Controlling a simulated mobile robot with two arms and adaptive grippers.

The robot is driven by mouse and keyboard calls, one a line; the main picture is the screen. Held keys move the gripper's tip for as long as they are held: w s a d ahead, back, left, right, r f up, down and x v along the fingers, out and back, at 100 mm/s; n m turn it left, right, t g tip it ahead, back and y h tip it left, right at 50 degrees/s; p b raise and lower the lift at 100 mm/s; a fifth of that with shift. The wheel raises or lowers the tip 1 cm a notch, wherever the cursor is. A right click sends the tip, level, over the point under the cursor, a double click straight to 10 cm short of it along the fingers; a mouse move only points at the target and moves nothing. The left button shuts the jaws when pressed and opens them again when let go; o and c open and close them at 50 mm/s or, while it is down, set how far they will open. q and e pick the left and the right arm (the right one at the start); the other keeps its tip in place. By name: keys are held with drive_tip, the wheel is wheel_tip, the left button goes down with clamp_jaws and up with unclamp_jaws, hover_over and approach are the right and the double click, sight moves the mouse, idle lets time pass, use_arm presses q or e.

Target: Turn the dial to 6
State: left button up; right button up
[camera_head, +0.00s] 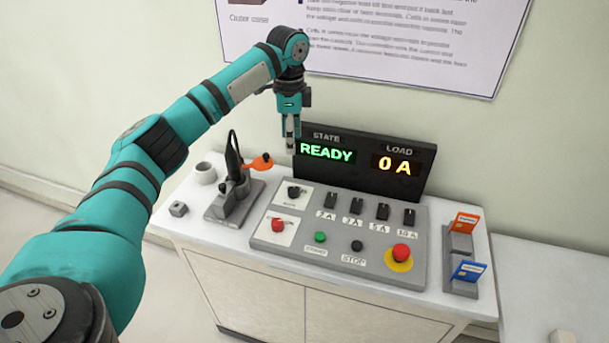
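A black knob (293,192) stands on a white plate at the upper left of the grey control panel (375,268). A red knob (278,225) stands on another white plate just below it. I cannot tell which is the dial, and no scale or 6 is readable. My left gripper (291,148) points down above and behind the black knob, in front of the display's left edge, apart from the panel. Its fingers look close together, but I cannot tell whether they are shut. Nothing shows in it. My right gripper is out of view.
The display (365,161) reads READY and 0 A. Several black switches, a green button (320,237), a black button (357,245) and a red stop button (400,252) share the panel. A probe stand (236,198) and cup (205,173) stand left, a card holder (461,245) right.

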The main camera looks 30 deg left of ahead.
use_arm(q)
drive_tip(key=p, duration=0.1)
approach(292, 189)
wheel_tip(292, 189, down, 8)
drive_tip(key=shift+f+p, duration=0.1)
drive_tip(key=shift+p, duration=0.6)
drive_tip(key=shift+w+f, duration=0.1)
drive_tip(key=shift+f, duration=0.35)
clamp_jaws()
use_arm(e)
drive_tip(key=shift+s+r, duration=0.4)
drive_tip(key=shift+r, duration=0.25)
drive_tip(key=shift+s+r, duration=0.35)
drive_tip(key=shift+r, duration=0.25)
